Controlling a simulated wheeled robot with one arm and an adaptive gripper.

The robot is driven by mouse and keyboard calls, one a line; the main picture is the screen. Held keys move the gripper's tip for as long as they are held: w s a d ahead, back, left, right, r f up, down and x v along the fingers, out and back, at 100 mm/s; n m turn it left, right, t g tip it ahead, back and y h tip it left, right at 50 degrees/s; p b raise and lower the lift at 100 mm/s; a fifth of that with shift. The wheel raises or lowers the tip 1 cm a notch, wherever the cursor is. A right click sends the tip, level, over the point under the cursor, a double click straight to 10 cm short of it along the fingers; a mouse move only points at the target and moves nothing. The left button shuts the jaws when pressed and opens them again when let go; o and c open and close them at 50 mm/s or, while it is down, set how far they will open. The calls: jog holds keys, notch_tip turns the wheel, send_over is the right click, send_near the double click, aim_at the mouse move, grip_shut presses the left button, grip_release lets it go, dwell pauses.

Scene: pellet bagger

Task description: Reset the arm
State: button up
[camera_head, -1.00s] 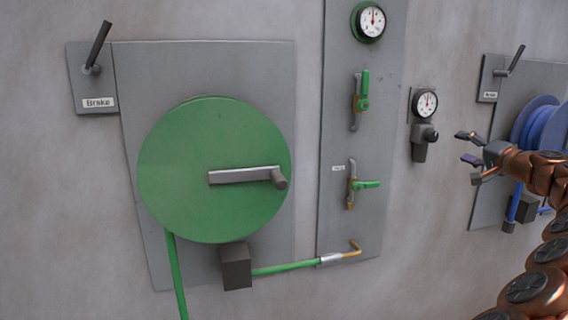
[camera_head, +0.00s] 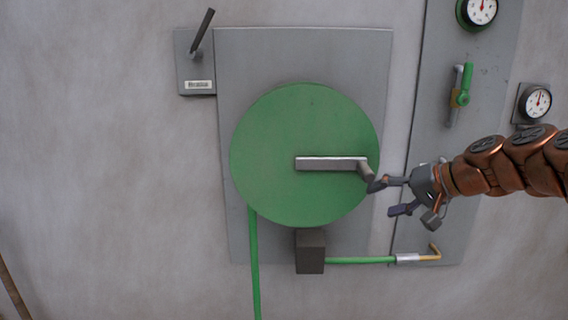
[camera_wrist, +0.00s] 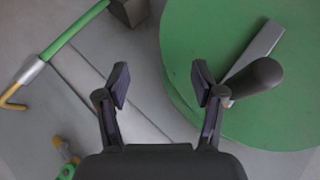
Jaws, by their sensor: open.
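My gripper (camera_head: 382,197) is open and empty at the right edge of the green hose reel (camera_head: 270,160), in front of its mounting plate. In the wrist view my gripper (camera_wrist: 161,80) has its two dark fingers apart with nothing between them. The reel's crank (camera_head: 330,163) points right, and its dark handle (camera_wrist: 257,77) is beside the right finger. I cannot tell whether finger and handle touch. My copper-coloured arm reaches in from the right and hides part of the valve panel.
A brake lever (camera_head: 201,33) is at the reel's upper left. The valve panel (camera_head: 425,120) has a green valve (camera_head: 463,85) and a gauge (camera_head: 480,11). Another gauge (camera_head: 536,103) is at right. A green hose (camera_head: 255,265) hangs below the reel. The left wall is bare.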

jog(key=s+a+f+n+g+h, duration=0.15)
jog(key=s+a+f+g, duration=0.25)
jog(key=s+a+f, duration=0.45)
jog(key=s+d+f+g+h, duration=0.1)
jog(key=s+f, duration=0.3)
jog(key=s, duration=0.5)
jog(key=s+d+f+n+g+h, duration=0.1)
jog(key=s+f+g+h, duration=0.1)
jog(key=s, duration=0.8)
jog(key=s+d+f+g+h, duration=0.2)
jog(key=s+f+h, duration=0.1)
jog(key=s+f, duration=0.4)
jog(key=shift+s+n+p, duration=0.35)
jog(key=shift+s, duration=0.85)
jog(key=shift+d+h, duration=0.1)
jog(key=shift+h, duration=0.15)
